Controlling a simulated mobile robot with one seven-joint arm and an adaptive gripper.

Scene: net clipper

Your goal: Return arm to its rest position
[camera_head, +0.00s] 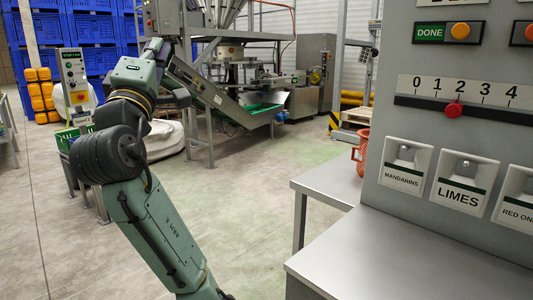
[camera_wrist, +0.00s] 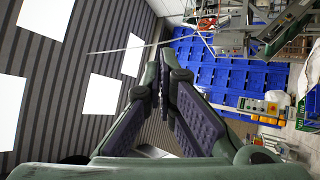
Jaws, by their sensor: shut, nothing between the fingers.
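My arm (camera_head: 155,225) rises from the lower middle of the head view, bends at a dark elbow and points up at the upper left. My gripper (camera_wrist: 167,75) shows in the wrist view with its two dark padded fingers close together at the tips. It is shut and holds nothing. In the head view the arm's far end is high up, and I cannot make out the fingers there. The wrist view is tilted, with ceiling lights on its left and blue crates (camera_wrist: 225,75) beyond the fingers.
A grey panel with a DONE button (camera_head: 460,31), a numbered slider (camera_head: 453,109) and labelled chutes stands on the right above a grey table (camera_head: 335,187). A red container (camera_head: 362,150) is beside it. A conveyor machine (camera_head: 215,95) stands behind. The middle floor is clear.

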